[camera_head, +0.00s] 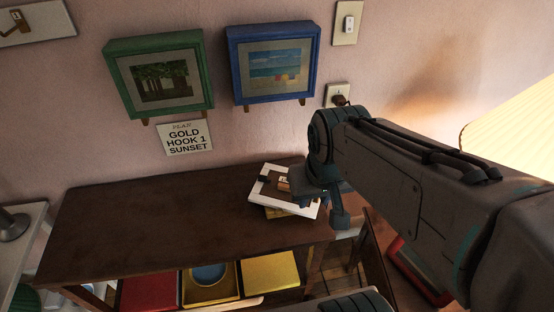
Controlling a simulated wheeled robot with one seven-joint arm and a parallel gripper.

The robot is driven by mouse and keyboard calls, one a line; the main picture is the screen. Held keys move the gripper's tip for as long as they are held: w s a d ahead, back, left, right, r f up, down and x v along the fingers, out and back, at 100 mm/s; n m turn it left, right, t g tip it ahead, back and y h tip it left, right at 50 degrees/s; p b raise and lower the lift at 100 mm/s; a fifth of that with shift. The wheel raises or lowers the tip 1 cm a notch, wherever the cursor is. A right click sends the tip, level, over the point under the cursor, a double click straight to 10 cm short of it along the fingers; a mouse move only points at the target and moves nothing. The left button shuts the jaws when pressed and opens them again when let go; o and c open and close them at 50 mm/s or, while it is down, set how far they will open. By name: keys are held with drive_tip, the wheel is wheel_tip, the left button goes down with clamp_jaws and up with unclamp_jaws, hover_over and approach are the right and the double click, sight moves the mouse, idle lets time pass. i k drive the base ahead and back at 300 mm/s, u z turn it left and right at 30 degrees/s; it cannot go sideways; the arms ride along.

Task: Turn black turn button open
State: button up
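A white-rimmed picture frame (260,199) lies on the dark wooden cabinet top, near its right end. A gold-coloured thing (281,213) shows under it. My gripper (322,205) is over the right side of the frame, pointing down. My wrist hides part of the frame. Whether the fingers touch anything, or are open or shut, I cannot tell.
The dark cabinet top (150,220) is clear to the left. Green (110,72) and blue (313,55) framed pictures hang above a sign (185,139). Red (150,292) and yellow (270,274) boxes sit below. A red frame (425,282) leans at lower right.

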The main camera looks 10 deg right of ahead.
sight(261, 178)
drive_tip(key=z, duration=1)
drive_tip(key=k, duration=0.85)
drive_tip(key=u, duration=0.65)
drive_tip(key=i, duration=1)
drive_tip(key=z, duration=0.05)
